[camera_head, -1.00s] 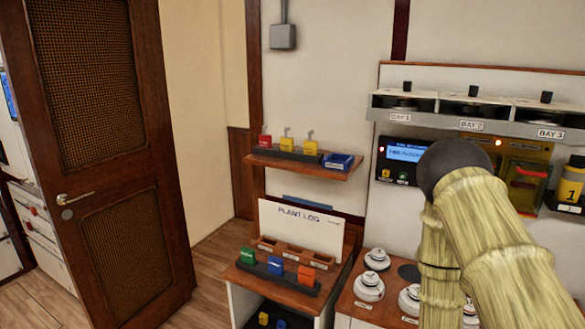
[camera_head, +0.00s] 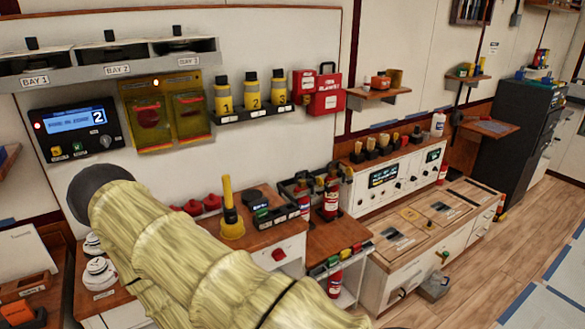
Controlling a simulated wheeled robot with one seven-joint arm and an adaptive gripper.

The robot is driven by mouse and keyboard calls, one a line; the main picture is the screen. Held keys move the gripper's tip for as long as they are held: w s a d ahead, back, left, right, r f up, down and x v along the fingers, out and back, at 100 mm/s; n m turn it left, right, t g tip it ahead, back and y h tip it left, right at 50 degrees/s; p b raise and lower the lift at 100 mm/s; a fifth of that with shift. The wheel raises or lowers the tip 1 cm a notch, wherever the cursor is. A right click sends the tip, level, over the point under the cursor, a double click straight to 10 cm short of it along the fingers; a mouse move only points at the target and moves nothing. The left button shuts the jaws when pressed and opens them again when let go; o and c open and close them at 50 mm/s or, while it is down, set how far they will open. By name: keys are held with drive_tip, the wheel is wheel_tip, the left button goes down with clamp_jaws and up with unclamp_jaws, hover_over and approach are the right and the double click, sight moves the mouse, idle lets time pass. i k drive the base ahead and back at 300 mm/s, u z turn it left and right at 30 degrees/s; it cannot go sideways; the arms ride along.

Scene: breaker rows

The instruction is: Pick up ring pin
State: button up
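I cannot make out a ring pin in this view. Red fire extinguishers (camera_head: 331,197) stand at the middle of the bench, too small to show any pin on them. My arm, in a pale yellow sleeve with a dark rounded joint, crosses the lower left and hides part of the bench. My gripper is not in view.
A yellow plunger-like tool (camera_head: 231,212) stands on the bench beside my arm. A panel with a blue screen (camera_head: 76,123) and yellow numbered canisters (camera_head: 251,92) are on the wall. A low white cabinet (camera_head: 415,245) stands at right. Wooden floor (camera_head: 500,270) is clear at lower right.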

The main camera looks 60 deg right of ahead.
sight(319, 180)
drive_tip(key=z, duration=2.2)
drive_tip(key=k, duration=0.4)
drive_tip(key=u, duration=1.3)
drive_tip(key=i, duration=1.4)
drive_tip(key=z, duration=0.55)
